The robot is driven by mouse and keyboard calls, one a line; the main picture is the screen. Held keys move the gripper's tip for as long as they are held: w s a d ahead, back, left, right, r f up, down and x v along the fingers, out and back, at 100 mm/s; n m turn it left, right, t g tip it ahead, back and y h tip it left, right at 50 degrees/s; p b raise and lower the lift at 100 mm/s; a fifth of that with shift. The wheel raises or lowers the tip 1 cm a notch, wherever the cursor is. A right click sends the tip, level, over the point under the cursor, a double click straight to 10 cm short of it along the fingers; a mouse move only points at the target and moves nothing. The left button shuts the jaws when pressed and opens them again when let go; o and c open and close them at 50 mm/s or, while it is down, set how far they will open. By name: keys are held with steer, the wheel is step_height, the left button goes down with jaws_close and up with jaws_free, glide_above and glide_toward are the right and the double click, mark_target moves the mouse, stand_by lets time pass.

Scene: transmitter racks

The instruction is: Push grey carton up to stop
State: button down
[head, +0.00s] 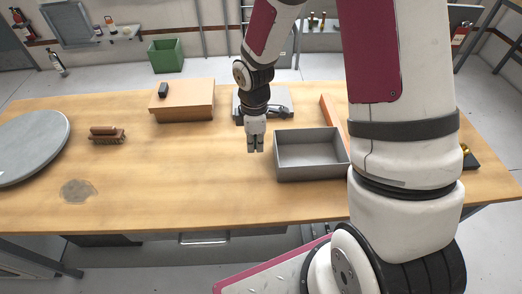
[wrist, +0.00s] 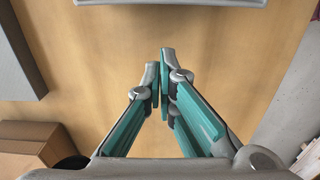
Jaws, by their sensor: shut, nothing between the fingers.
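The grey carton (head: 284,97) is a low, flat box on the wooden table in the head view, behind my gripper and partly hidden by it. In the wrist view its grey side (wrist: 20,55) appears at the left edge.
The open grey tray (head: 312,174) stands close to the right of my gripper. A brown box (head: 183,108) with a dark item on it stands at the back left.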

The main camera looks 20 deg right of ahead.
step_height(320, 180, up, 7)
steer(key=shift+a+r, duration=0.15)
steer(key=shift+a, duration=0.05)
steer(key=c, duration=2.1)
jaws_free()
steer(key=o, duration=0.3)
steer(key=shift+r, duration=0.25)
steer(key=shift+o, duration=0.2)
steer(key=s+d+r+m+t+h, duration=0.1)
steer(key=s+r+m, duration=0.25)
steer(key=r, duration=0.35)
steer(key=s+d+r+m+t, duration=0.1)
steer(key=s+r+m, duration=0.25)
steer(key=r, duration=0.35)
steer(key=s+r+m+t, duration=0.1)
steer(key=s+r+m, duration=0.2)
steer(key=s, duration=0.3)
steer(key=s+r+m+t+y, duration=0.1)
steer(key=s+r+m, duration=0.3)
steer(key=s, duration=0.3)
steer(key=shift+r+t, duration=0.4)
steer(key=shift+r, duration=0.05)
steer(key=shift+s+d, duration=0.1)
